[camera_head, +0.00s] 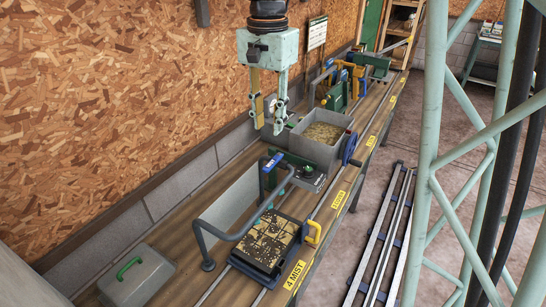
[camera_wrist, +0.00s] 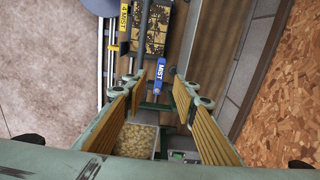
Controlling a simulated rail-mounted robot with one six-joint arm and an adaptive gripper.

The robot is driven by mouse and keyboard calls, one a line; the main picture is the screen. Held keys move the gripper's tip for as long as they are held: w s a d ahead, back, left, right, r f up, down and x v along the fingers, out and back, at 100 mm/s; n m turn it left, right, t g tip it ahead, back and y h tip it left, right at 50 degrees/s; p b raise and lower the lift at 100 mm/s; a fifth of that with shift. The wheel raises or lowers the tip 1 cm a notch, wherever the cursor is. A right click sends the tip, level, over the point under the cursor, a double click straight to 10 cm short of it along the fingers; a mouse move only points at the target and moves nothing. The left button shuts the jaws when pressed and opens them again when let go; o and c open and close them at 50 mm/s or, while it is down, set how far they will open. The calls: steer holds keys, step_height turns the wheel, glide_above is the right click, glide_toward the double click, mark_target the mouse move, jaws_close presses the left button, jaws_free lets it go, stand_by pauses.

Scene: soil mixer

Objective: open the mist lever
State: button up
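The mist lever (camera_head: 273,161) has a blue handle with a white MIST label and sits on a green frame beside the bench's back side. In the wrist view the blue lever (camera_wrist: 160,76) appears between my two fingertips in the picture, farther off than they are. My gripper (camera_head: 268,126) hangs above the bench, higher than the lever and apart from it. Its fingers point down with a clear gap between them. The wrist view shows my gripper (camera_wrist: 159,88) open, with nothing held between the ribbed finger pads.
A grey bin of pale material (camera_head: 322,132) stands beyond the lever, with a blue wheel (camera_head: 349,147) on its side. A dark soil tray (camera_head: 268,241) and a bent grey rail (camera_head: 240,237) are nearer. A grey box with green handle (camera_head: 137,276) sits front left.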

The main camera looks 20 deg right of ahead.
mark_target(269, 165)
steer(key=shift+w+d+f, duration=0.15)
steer(key=shift+w+f, duration=0.05)
steer(key=shift+w, duration=0.25)
steer(key=shift+f, duration=0.1)
steer(key=shift+f+b, duration=0.4)
steer(key=shift+f, duration=6.4)
steer(key=shift+c, duration=0.4)
jaws_close()
